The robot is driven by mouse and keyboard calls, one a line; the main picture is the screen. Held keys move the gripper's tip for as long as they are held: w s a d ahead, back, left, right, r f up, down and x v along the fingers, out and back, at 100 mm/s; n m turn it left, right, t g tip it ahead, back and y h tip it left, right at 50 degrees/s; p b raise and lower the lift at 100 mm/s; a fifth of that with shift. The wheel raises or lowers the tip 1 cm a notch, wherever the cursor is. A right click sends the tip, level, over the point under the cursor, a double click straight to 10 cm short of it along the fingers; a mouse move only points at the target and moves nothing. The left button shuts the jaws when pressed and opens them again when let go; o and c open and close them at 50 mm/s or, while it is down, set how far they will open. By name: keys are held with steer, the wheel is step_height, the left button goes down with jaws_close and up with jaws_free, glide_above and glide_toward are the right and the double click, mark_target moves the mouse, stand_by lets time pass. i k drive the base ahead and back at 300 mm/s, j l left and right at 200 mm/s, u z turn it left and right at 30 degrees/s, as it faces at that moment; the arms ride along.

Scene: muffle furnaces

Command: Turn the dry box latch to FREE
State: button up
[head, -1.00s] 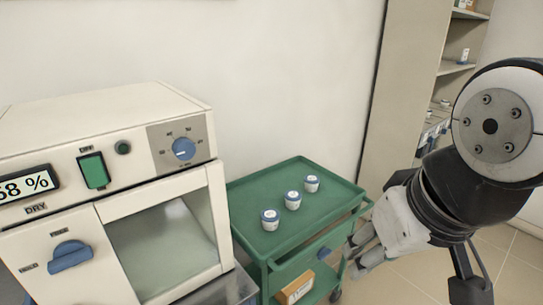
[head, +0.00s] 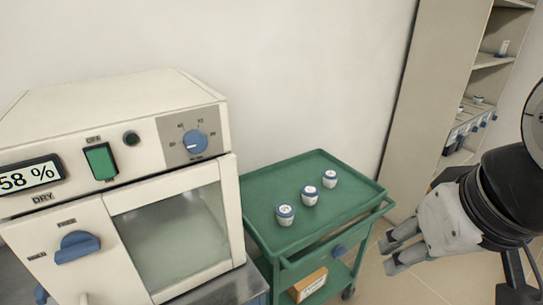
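The dry box (head: 100,105) is a cream cabinet at the left in the head view, with a "58 %" display, a "DRY" label and a windowed door. Its blue latch (head: 77,247) sits on the front panel left of the window. The latch lies near horizontal, its narrower end to the left toward a label that looks like "HELD"; "FREE" is printed above it. My gripper (head: 388,257) is at the right, far from the latch, pointing left beyond the green cart. Its two fingers are apart with nothing between them.
A green cart (head: 262,196) stands right of the dry box with three small white-and-blue jars (head: 309,195) on top and a cardboard box (head: 307,285) below. A tall shelf unit (head: 425,90) stands behind at the right. Open floor lies right of the cart.

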mark_target(76, 245)
steer(key=u, duration=1.4)
steer(key=k+l+z, duration=0.25)
steer(key=z, duration=0.2)
steer(key=k+l+z, duration=0.2)
steer(key=l+z, duration=0.2)
steer(key=j, duration=0.1)
